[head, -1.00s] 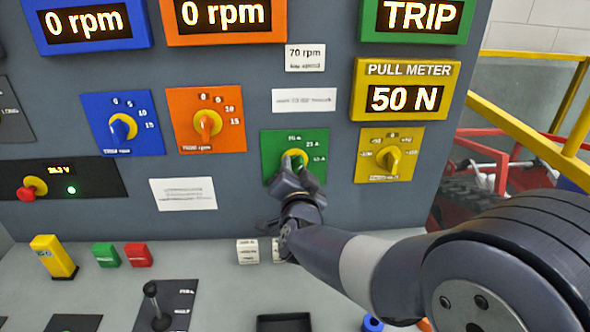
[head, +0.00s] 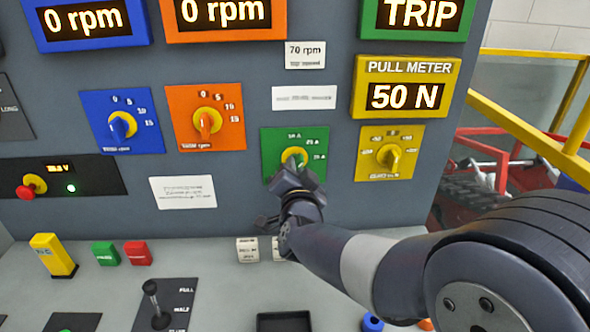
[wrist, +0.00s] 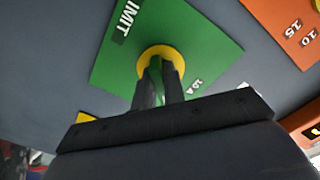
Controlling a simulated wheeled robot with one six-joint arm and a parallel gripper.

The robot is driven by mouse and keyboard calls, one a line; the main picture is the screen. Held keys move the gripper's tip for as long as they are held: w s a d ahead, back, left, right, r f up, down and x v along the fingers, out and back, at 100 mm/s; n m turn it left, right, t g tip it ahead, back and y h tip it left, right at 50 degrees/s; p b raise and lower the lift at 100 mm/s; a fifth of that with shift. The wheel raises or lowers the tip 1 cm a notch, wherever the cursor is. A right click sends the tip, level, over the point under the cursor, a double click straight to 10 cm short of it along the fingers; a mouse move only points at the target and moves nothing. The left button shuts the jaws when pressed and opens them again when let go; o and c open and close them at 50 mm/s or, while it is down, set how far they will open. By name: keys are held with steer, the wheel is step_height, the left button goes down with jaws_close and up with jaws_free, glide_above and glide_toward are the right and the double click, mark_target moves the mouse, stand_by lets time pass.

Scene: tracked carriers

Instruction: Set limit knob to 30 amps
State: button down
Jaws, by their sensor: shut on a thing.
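The green plate (wrist: 195,35) there shows "IMIT" and a "10 A" mark. The knob's pointer direction is hidden by the fingers.
A yellow knob plate (head: 389,153) is close on the right and an orange knob plate (head: 206,118) on the left. A green display (head: 417,18) reads TRIP; the pull meter (head: 405,88) reads 50 N. Buttons and a lever (head: 154,300) stand on the desk below.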

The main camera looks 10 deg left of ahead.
steer(key=shift+f+b, duration=0.1)
steer(key=shift+b, duration=0.2)
steer(key=shift+f+m+b, duration=0.1)
steer(key=shift+m+b, duration=0.7)
steer(key=shift+b, duration=0.1)
steer(key=m+b, duration=0.2)
steer(key=b, duration=0.1)
steer(key=shift+m, duration=0.3)
steer(key=m+b, duration=0.2)
steer(key=m, duration=0.1)
steer(key=m+b, duration=0.2)
steer(key=shift+r, duration=0.25)
steer(key=shift+m, duration=0.4)
steer(key=c, duration=1.5)
jaws_free()
